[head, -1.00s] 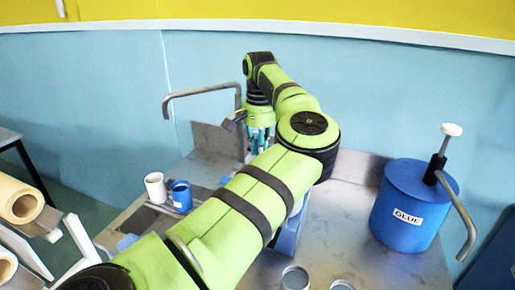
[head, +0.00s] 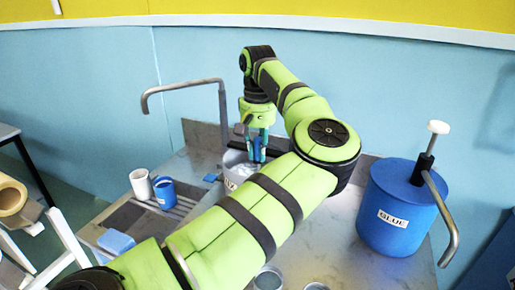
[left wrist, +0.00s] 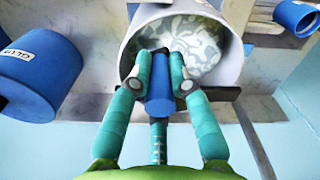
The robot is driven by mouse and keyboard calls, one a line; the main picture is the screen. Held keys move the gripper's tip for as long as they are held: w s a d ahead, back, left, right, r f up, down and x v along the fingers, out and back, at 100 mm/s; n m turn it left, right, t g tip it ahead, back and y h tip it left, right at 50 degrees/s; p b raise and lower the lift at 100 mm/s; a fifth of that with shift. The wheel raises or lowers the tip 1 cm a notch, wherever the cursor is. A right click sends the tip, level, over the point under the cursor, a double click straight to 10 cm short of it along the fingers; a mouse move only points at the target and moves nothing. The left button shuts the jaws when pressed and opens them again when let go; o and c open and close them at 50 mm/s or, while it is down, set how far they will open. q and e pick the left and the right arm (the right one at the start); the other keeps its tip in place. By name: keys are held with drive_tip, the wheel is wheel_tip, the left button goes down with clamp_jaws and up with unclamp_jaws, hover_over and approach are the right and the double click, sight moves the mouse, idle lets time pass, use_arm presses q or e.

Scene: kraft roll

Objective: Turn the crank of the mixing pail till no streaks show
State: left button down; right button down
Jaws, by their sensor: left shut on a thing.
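The mixing pail (left wrist: 227,68) is whitish grey and open at the top. Pale swirls streak the grey-green mix (left wrist: 197,45) inside it in the left wrist view. In the head view the pail (head: 233,167) is partly hidden behind my left arm. My left gripper (left wrist: 160,72) has teal fingers, shut on the blue crank knob (left wrist: 159,95) over the pail's near rim. In the head view the left gripper (head: 257,150) points down at the pail. The rest of the crank is mostly hidden. My right gripper is not in view.
A blue glue bucket (head: 395,215) with a pump and bent spout stands at the right. A white cup (head: 141,184) and a blue cup (head: 163,191) stand left of the pail. A bent metal tap (head: 180,87) rises behind. Paper rolls (head: 12,197) are at far left.

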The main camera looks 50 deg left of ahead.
use_arm(q)
drive_tip(key=shift+w, duration=0.1)
idle(0.4)
drive_tip(key=c, duration=1.1)
unclamp_jaws()
drive_tip(key=shift+c, duration=0.2)
drive_tip(key=shift+r, duration=0.15)
wheel_tip(320, 180, up, 12)
drive_tip(key=shift+f, duration=0.1)
